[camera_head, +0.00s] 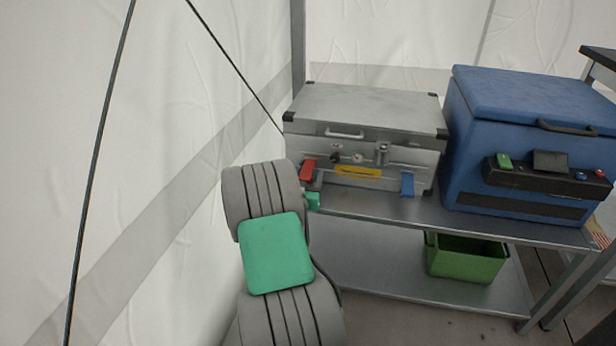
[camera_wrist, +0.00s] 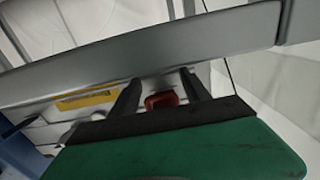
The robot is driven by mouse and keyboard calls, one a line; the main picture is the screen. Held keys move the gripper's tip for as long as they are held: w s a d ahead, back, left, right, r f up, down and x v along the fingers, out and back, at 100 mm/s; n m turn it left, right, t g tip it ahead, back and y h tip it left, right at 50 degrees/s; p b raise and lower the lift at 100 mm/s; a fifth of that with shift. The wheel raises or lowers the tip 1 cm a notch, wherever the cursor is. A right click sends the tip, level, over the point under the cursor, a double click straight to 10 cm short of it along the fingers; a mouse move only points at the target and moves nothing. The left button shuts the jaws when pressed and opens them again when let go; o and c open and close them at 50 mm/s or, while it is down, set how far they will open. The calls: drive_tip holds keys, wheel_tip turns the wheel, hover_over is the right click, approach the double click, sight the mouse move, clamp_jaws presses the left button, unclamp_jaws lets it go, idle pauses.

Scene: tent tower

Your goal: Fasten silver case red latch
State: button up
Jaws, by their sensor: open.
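The silver case (camera_head: 365,110) stands on the upper shelf with its lid down. Its red latch (camera_head: 308,170) is at the left of the front face and sits higher than the blue latch (camera_head: 407,185) at the right. My gripper (camera_wrist: 160,80) is open in the wrist view, with its two dark fingers apart. The red latch (camera_wrist: 161,100) shows between the fingers; I cannot tell whether either finger touches it. In the head view my arm comes up from below, and its end hides part of the case's lower left corner.
The metal shelf (camera_head: 470,222) runs under the case, and its edge (camera_wrist: 230,35) crosses the wrist view. A blue cooler (camera_head: 525,130) stands close at the case's right. A green bin (camera_head: 466,262) is on the lower shelf. White tent wall (camera_head: 180,90) lies at left.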

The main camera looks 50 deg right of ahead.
drive_tip(key=shift+c, duration=0.4)
clamp_jaws()
idle(0.9)
